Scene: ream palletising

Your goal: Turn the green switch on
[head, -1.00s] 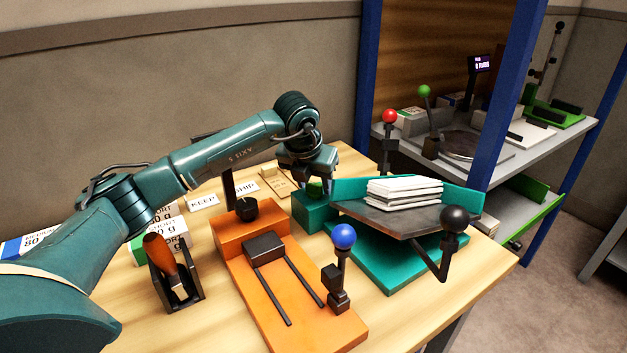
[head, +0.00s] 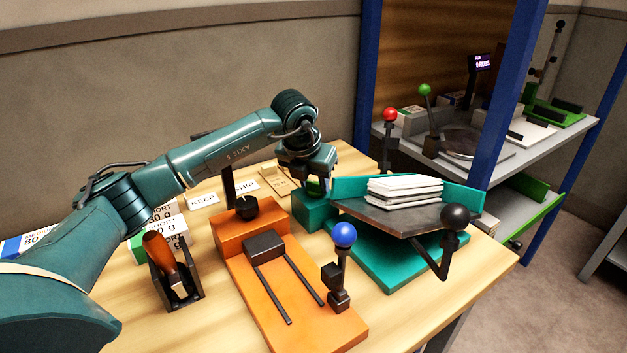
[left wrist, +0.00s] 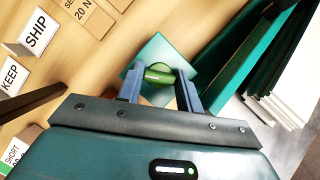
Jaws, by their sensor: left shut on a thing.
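The green switch (left wrist: 157,72) is a small green knob on top of a teal box (head: 313,212) at the left end of the teal machine. My left gripper (head: 316,183) reaches down over it from above. In the left wrist view the two fingers of my left gripper (left wrist: 160,84) stand on either side of the knob, shut on it. The fingers partly hide the knob in the head view. My right gripper is not in view.
The teal machine's dark plate holds a stack of white paper (head: 405,189) to the right. A black-ball lever (head: 455,217) stands at its front right. An orange machine (head: 290,295) with a black knob and a blue-ball lever (head: 344,236) is in front.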

